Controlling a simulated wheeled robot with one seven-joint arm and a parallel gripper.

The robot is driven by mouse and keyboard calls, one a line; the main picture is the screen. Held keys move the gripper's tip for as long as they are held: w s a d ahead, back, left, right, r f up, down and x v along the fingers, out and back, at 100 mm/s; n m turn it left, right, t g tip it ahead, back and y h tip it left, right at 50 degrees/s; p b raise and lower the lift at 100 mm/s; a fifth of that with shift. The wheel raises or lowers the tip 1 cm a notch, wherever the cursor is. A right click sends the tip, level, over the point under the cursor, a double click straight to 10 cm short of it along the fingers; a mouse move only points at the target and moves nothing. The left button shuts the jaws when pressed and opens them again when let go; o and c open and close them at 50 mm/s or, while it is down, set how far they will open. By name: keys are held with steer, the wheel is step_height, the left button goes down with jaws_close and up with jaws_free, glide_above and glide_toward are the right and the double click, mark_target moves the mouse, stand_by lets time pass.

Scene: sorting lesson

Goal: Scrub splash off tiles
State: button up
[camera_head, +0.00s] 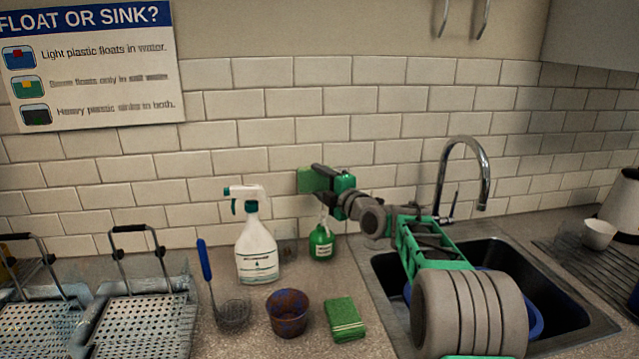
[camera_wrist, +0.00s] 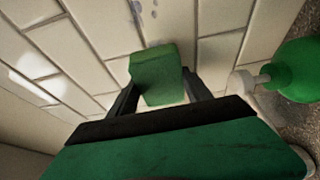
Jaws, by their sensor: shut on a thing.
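My gripper (camera_head: 320,178) is shut on a green sponge (camera_head: 306,181), raised in front of the white wall tiles (camera_head: 265,130). In the wrist view the sponge (camera_wrist: 156,74) sits between the two dark fingers, with its far end at or close to the tiles (camera_wrist: 95,40); I cannot tell whether it touches. Small grey-blue splash spots (camera_wrist: 138,10) show on the tiles at the top of the wrist view, just beyond the sponge. I cannot make out the splash in the head view, where the sponge and gripper may cover it.
A white spray bottle (camera_head: 257,250) and a green soap bottle (camera_head: 321,243) stand below my gripper. A green pad (camera_head: 344,319), a stained bowl (camera_head: 287,313) and a blue-handled strainer (camera_head: 233,314) lie on the counter.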

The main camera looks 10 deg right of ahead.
steer(key=shift+w, duration=1.45)
steer(key=shift+b, duration=0.3)
